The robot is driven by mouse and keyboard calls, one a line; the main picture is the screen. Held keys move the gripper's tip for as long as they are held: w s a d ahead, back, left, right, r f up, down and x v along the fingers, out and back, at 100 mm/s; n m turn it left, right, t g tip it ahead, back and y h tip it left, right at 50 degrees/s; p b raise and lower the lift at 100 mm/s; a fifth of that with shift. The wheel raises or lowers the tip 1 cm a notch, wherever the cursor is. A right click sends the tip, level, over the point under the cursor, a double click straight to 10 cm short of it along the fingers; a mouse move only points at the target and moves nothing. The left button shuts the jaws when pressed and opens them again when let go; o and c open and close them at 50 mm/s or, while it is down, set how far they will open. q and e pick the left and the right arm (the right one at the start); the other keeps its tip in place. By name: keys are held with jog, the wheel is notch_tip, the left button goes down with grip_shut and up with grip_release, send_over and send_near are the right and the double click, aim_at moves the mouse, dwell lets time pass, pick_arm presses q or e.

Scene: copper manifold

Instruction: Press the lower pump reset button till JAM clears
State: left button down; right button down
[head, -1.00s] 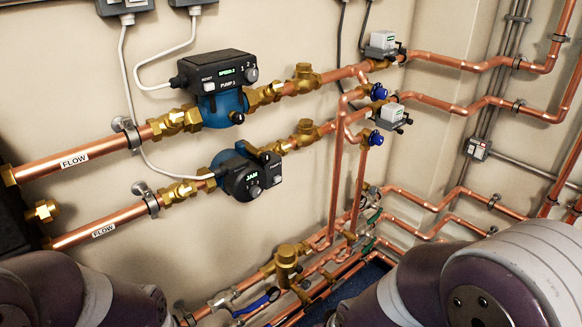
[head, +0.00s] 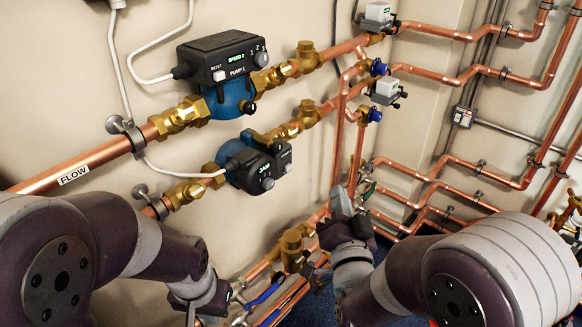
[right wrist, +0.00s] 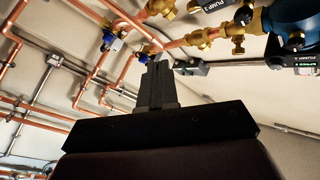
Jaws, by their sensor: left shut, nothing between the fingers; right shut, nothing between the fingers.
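The lower pump (head: 236,172) is on the lower copper pipe. My left gripper (head: 196,308) is low, below the lower pump, partly cut off by the bottom edge, and shut.
The upper pump's box (head: 221,58) reads SPEED 2, with a RESET button (head: 219,76). Copper pipes (head: 448,78) run right. White cables (head: 160,77) hang at the left. Open air lies before the lower pump.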

aim_at(288, 168)
jog(key=w+a, duration=0.5)
jog(key=a, duration=0.2)
dwell(0.4)
jog(key=shift+w+a, duration=0.1)
jog(key=shift+w+a, duration=0.1)
dwell(1.8)
jog(key=shift+w+a+b, duration=0.15)
jog(key=shift+a+b, duration=0.1)
jog(key=shift+b, duration=0.05)
